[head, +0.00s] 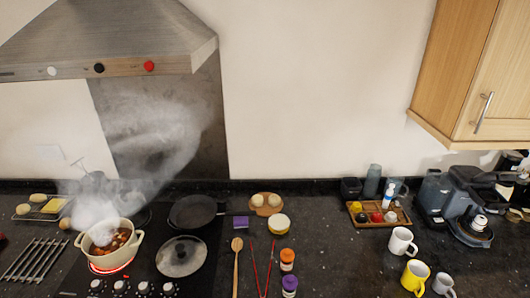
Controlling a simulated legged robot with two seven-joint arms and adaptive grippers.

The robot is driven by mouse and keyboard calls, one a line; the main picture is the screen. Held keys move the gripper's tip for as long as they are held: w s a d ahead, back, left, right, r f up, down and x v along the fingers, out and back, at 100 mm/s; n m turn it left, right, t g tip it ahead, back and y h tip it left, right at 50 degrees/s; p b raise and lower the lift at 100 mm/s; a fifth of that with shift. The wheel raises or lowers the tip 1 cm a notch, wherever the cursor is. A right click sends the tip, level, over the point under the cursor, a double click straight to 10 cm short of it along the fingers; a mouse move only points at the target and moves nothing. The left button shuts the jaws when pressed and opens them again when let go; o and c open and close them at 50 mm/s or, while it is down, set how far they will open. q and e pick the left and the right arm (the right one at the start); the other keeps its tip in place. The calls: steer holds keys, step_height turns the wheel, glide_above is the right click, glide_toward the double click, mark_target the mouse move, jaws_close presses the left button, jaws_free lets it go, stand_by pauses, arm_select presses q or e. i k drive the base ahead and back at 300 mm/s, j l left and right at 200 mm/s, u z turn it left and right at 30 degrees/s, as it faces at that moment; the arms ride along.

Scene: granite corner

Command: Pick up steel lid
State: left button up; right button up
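The steel lid (181,256) lies on the black hob, to the right of the cream pot and in front of the frying pan. It is round and greyish with a dark knob in its middle. The lid is fully in view and nothing touches it from above. Neither of my grippers shows in the head view.
A steaming cream pot (107,246) of food stands on a glowing burner left of the lid. A black frying pan (194,212) sits behind it. A wooden spoon (236,268), red tongs (262,270) and spice jars (287,260) lie to the right. An extractor hood (110,38) hangs above.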

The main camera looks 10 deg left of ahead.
mark_target(181, 256)
steer(key=u, duration=1.8)
